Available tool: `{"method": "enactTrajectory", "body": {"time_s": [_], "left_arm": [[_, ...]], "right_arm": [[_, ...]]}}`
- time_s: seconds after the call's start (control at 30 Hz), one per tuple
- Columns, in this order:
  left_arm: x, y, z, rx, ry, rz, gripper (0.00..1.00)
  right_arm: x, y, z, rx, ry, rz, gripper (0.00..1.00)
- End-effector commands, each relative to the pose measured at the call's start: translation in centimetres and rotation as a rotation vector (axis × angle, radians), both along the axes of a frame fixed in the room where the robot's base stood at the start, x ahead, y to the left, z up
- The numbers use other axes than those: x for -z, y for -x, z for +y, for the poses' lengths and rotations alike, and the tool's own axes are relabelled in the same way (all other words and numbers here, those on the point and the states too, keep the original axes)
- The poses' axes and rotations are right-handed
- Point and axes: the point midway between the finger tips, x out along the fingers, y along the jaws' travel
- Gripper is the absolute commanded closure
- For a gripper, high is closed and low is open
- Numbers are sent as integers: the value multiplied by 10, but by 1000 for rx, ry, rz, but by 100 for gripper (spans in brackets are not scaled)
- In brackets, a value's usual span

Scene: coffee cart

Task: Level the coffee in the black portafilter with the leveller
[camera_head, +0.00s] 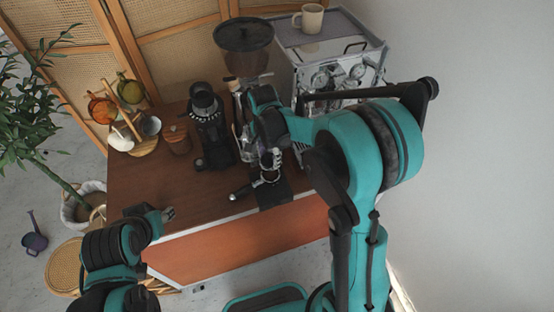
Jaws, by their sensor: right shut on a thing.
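The black portafilter (240,193) lies on a black mat (275,197) near the counter's front edge, its handle pointing left. My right gripper (270,158) is directly over the portafilter's basket end, pointing down. It is shut on the leveller, which is mostly hidden by the fingers. I cannot tell whether the leveller touches the basket. The coffee in the basket is hidden. My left gripper (168,214) is at the counter's front left edge, away from the portafilter. Its fingers are too small to tell open from shut.
A grinder with a dark hopper (244,36) and an espresso machine (345,72) with a cup (309,18) on top stand behind. A black device (208,125), a wooden canister (176,140) and a cup rack (130,105) stand left. The front left counter is clear.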

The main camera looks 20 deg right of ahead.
Motion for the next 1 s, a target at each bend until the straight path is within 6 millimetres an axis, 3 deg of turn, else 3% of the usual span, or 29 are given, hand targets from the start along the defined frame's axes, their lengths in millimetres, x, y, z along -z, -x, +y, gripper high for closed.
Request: {"method": "enactTrajectory", "body": {"time_s": [0.53, 1.0], "left_arm": [[30, 0, 0, 0, 0, 0, 60], [31, 0, 0, 0, 0, 0, 60]], "right_arm": [[44, 0, -2, 0, 0, 0, 85], [47, 0, -2, 1, 0, 0, 85]]}}
